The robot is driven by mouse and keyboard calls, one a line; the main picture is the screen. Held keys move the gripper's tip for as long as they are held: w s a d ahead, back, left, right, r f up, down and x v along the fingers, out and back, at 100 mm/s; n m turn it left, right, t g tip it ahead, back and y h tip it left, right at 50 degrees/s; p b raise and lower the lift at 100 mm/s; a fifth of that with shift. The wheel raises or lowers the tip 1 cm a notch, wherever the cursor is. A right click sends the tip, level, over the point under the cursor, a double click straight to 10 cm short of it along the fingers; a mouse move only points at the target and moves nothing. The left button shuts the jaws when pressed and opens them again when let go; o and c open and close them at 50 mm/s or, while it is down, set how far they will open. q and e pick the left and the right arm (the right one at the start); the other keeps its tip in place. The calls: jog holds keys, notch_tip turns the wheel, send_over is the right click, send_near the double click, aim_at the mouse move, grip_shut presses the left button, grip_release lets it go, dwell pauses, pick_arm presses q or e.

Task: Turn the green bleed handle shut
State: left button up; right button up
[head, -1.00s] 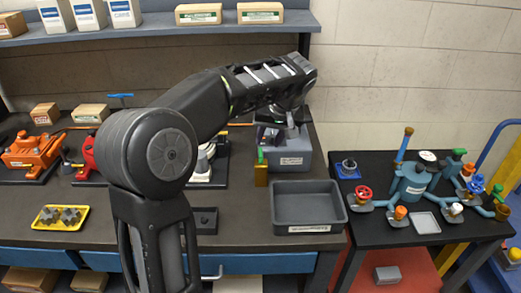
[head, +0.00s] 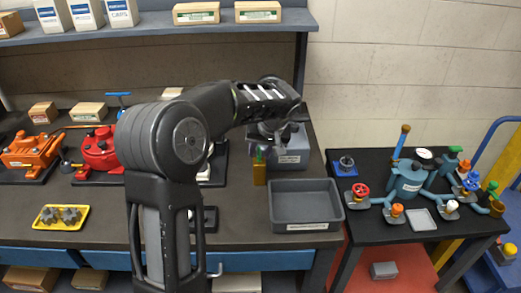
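Several green parts show, and I cannot tell for certain which is the bleed handle. A green handle (head: 492,187) sits above a brass fitting (head: 497,207) at the right end of the blue pipework. A brass block with a green top (head: 259,171) stands on the bench left of the grey box. My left gripper (head: 268,139) hangs above and beside that block, in front of the grey box; its fingers are small and dark, so their opening is unclear. My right gripper is not in view.
A blue vessel (head: 407,184) with several coloured valves stands on the right black table. An empty grey tray (head: 305,215) sits at the bench's right edge. A grey box (head: 292,152) is behind it. A red motor (head: 99,150) and yellow tray (head: 42,222) are left.

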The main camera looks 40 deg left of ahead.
pick_arm(q)
grip_shut()
